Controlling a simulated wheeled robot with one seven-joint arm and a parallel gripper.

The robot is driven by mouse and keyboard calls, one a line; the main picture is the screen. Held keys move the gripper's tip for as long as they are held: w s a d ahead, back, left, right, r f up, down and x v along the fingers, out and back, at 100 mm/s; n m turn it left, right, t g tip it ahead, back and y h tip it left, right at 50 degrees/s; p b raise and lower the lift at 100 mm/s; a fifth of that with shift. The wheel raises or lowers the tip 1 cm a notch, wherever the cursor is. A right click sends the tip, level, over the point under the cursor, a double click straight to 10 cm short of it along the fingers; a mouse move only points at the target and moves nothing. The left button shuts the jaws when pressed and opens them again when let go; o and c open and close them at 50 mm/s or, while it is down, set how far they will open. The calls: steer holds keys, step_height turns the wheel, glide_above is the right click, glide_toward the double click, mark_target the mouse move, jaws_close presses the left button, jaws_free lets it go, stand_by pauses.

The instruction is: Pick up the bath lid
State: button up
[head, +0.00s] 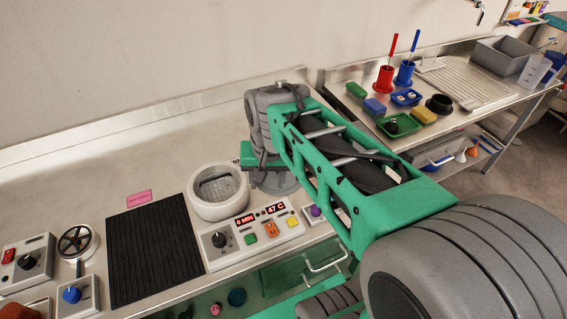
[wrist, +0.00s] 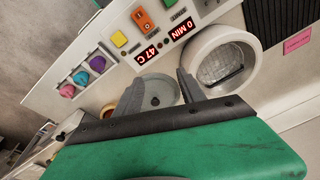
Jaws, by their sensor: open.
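The bath lid (wrist: 160,88) is a grey round disc with a small dark knob near its middle. It lies on the metal bench beside the bath. In the head view the lid (head: 272,182) is partly hidden under my gripper. My gripper (wrist: 161,78) is open, its two grey fingers on either side of the lid's middle in the wrist view. I cannot tell whether the fingers touch the lid. The bath (head: 218,192) is a white round tub, open, with a mesh inside; it also shows in the wrist view (wrist: 246,48).
A control panel (head: 238,240) with red displays reading 0 MIN and 47 C stands in front of the bath. A black ribbed mat (head: 152,250) lies to its left. A second bench at the right holds red and blue cups (head: 385,78) and a green tray (head: 382,124).

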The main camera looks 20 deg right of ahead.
steer(key=w+d+m+p, duration=0.1)
steer(key=w+d+m, duration=0.1)
steer(key=w+m, duration=0.1)
steer(key=w+d+f+m+g, duration=0.1)
steer(key=w+d+m, duration=0.2)
steer(key=w, duration=0.1)
steer(key=w+d+m+g+p, duration=0.1)
steer(key=w+d+m, duration=0.1)
steer(key=w+d, duration=0.1)
steer(key=shift+w+f+m+p, duration=0.3)
steer(key=shift+m, duration=0.1)
steer(key=f, duration=0.2)
steer(key=f+p, duration=0.1)
steer(key=f, duration=0.5)
steer(key=shift+w+p, duration=0.3)
steer(key=shift+p, duration=0.05)
steer(key=shift+r, duration=0.1)
steer(key=shift+c, duration=0.6)
jaws_close()
